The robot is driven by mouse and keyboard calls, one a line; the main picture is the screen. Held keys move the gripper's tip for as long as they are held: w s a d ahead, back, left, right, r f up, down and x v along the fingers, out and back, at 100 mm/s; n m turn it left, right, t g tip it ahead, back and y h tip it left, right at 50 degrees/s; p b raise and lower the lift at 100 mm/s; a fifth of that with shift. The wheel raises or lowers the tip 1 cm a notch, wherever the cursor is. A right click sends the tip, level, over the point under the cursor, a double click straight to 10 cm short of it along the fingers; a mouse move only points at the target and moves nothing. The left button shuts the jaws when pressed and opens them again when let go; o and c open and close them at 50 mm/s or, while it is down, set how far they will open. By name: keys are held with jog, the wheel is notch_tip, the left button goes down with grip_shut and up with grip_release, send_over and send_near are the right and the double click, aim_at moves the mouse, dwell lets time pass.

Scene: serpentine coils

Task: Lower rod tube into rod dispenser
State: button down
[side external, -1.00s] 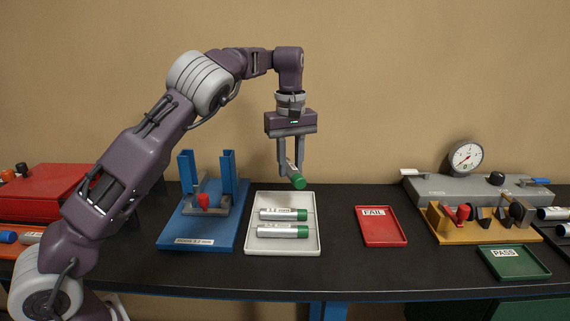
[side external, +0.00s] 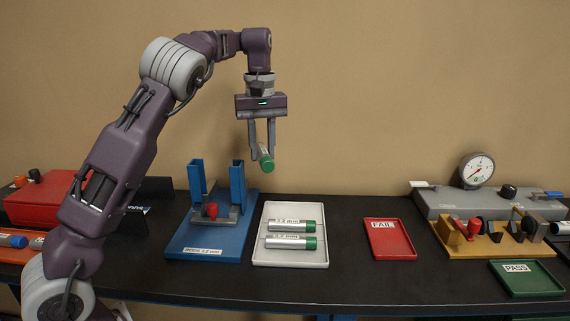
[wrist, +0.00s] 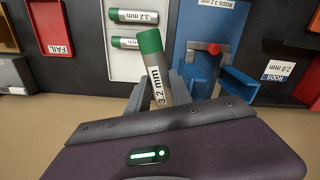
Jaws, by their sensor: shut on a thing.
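My gripper (side external: 262,148) is shut on a rod tube (side external: 267,162), a silvery tube with a green cap, held tilted in the air. In the wrist view the tube (wrist: 158,75) shows a 3.2 mm label. The blue rod dispenser (side external: 238,185), with two upright channels and a red knob in front, stands below and left of the tube in the side view. In the wrist view the dispenser (wrist: 200,40) carries a RODS 3.2 mm label and lies right of the tube. The tube is clear of it.
A white tray (side external: 262,258) with two more green-capped tubes lies right of the dispenser. A red FAIL tray (side external: 400,250), green PASS tray (side external: 530,285) and gauge fixture (side external: 440,200) stand further right. A red box (side external: 45,200) is at left.

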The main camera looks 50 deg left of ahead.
jog(key=s+a+r+n, duration=0.5)
jog(key=s+a+n, duration=0.2)
jog(key=a+n, duration=0.6)
jog(key=shift+n, duration=0.8)
jog(key=shift+s+d+f, duration=0.1)
jog(key=shift+d+f, duration=0.1)
jog(key=shift+f, duration=0.55)
jog(key=shift+s+d+f, duration=0.1)
jog(key=shift+d+f, duration=0.1)
jog(key=shift+f, duration=0.5)
jog(key=shift+s+d+f, duration=0.1)
jog(key=shift+d+f, duration=0.1)
jog(key=shift+f, duration=0.55)
jog(key=shift+f, duration=0.1)
jog(key=shift+f, duration=1.6)
jog(key=shift+f, duration=0.1)
jog(key=shift+f, duration=0.8)
jog(key=c, duration=1.1)
grip_release()
jog(key=shift+o, duration=0.2)
